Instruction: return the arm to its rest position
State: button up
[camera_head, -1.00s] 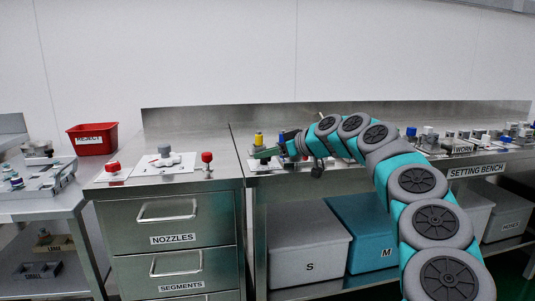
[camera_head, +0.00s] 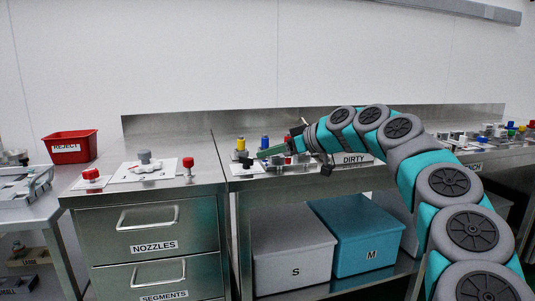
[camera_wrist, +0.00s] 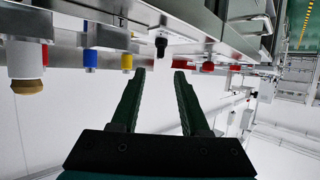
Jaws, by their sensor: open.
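My arm reaches from the lower right of the head view over the front of the steel bench (camera_head: 300,184). It is still extended and bent, with the wrist above the bench top. My gripper (camera_head: 258,157) points left, near small yellow and blue parts on the bench. In the wrist view my gripper (camera_wrist: 160,74) shows two dark green fingers held apart, with nothing between them. The bench edge and its parts appear upside down there, above the fingers.
A steel drawer cabinet (camera_head: 150,220) stands left of the bench, with red-knobbed pieces (camera_head: 188,164) on top. A red REJECT bin (camera_head: 69,147) is further left. Grey (camera_head: 290,248) and teal (camera_head: 362,235) boxes sit under the bench. Several small parts line the bench at right.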

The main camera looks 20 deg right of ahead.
jog(key=s+a+n+g, duration=0.1)
jog(key=s+a+g, duration=0.3)
jog(key=s+a, duration=1.1)
jog(key=s+f+m+g+h, duration=0.15)
jog(key=s+f+h, duration=0.25)
jog(key=s+f, duration=0.65)
jog(key=s+d+f+m+g+h, duration=0.2)
jog(key=s+d+f+m+g, duration=0.1)
jog(key=s+f, duration=0.6)
jog(key=s+d+f+m+g+h, duration=0.2)
jog(key=s+d+f, duration=0.4)
jog(key=s+f, duration=0.4)
jog(key=s+m+g, duration=0.1)
jog(key=s+m, duration=0.1)
jog(key=s, duration=0.2)
jog(key=shift+m+h, duration=0.3)
jog(key=shift+m, duration=0.05)
